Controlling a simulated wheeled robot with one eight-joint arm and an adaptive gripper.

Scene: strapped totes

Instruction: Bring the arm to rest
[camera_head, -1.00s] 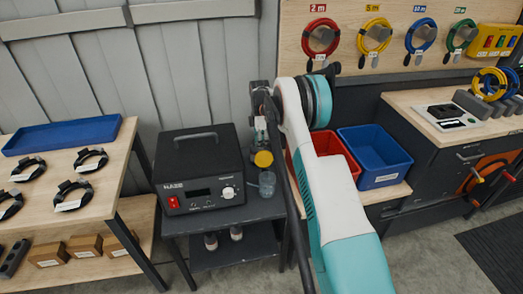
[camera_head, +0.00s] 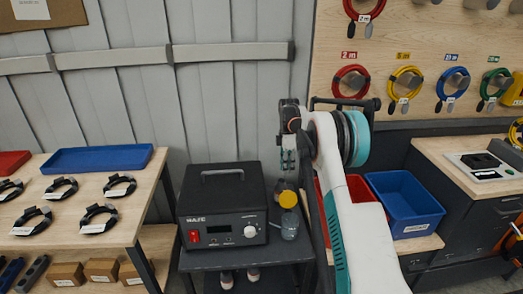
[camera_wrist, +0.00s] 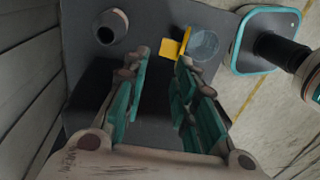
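My arm is raised and folded in the head view, with my gripper (camera_head: 288,162) hanging down over the right end of a dark small table. In the wrist view, my gripper (camera_wrist: 163,62) points at the dark tabletop. Its two teal-padded fingers are apart, with nothing between them. The red tote (camera_head: 322,210) is partly hidden behind my arm. The blue tote (camera_head: 405,205) stands to its right and looks empty.
A black power unit (camera_head: 222,210) stands on the dark table, left of my gripper. A yellow-capped item (camera_head: 286,196) and a clear jar (camera_head: 290,225) stand below my gripper. A wooden bench (camera_head: 130,195) with cable coils lies left. A grey wall is behind.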

